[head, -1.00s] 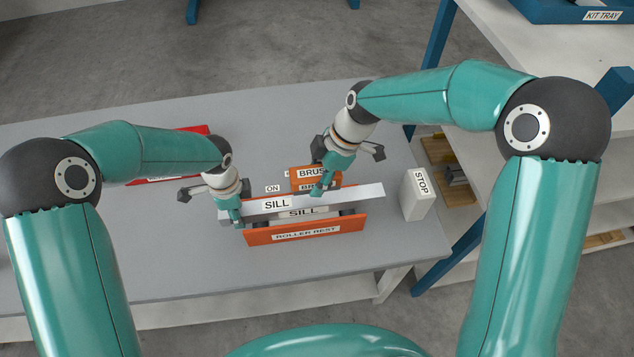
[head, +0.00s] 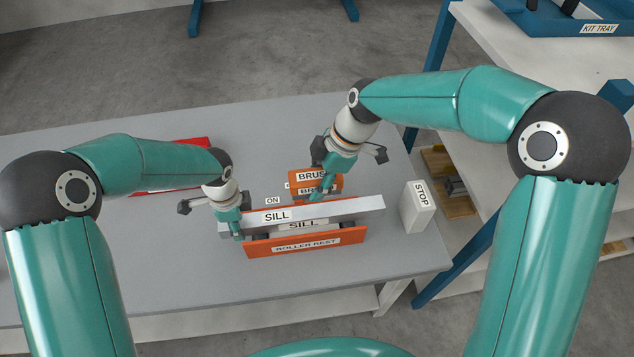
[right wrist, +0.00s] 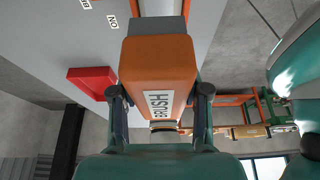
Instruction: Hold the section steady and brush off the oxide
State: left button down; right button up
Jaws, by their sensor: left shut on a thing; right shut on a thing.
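The sill section (head: 335,209) is a long pale grey bar labelled SILL, lying across the orange roller rest (head: 350,238). My left gripper (head: 238,231) is shut on the sill near its left end. My right gripper (head: 317,192) is shut on the orange brush (head: 302,178), just behind the sill. In the right wrist view the brush (right wrist: 155,70) sits between the two fingers, with its BRUSH label facing the camera. I cannot tell whether the brush touches the sill. No oxide can be made out at this size.
A white block labelled STOP (head: 417,208) stands right of the sill, near the bench's right end. A red tray (head: 195,143) lies behind my left arm, and shows in the right wrist view (right wrist: 91,80). A small ON label (head: 273,201) lies behind the sill. The bench front left is clear.

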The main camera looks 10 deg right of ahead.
pick_arm(q)
jog(key=shift+s+f, duration=0.2)
jog(key=shift+f, duration=0.05)
jog(key=c, duration=0.9)
grip_release()
jog(key=o, duration=0.3)
jog(key=shift+w, duration=0.2)
jog(key=shift+r, duration=0.2)
jog(key=shift+r, duration=0.1)
notch_tip(320, 180, up, 10)
jog(key=shift+w+r, duration=0.1)
jog(key=shift+r, duration=0.75)
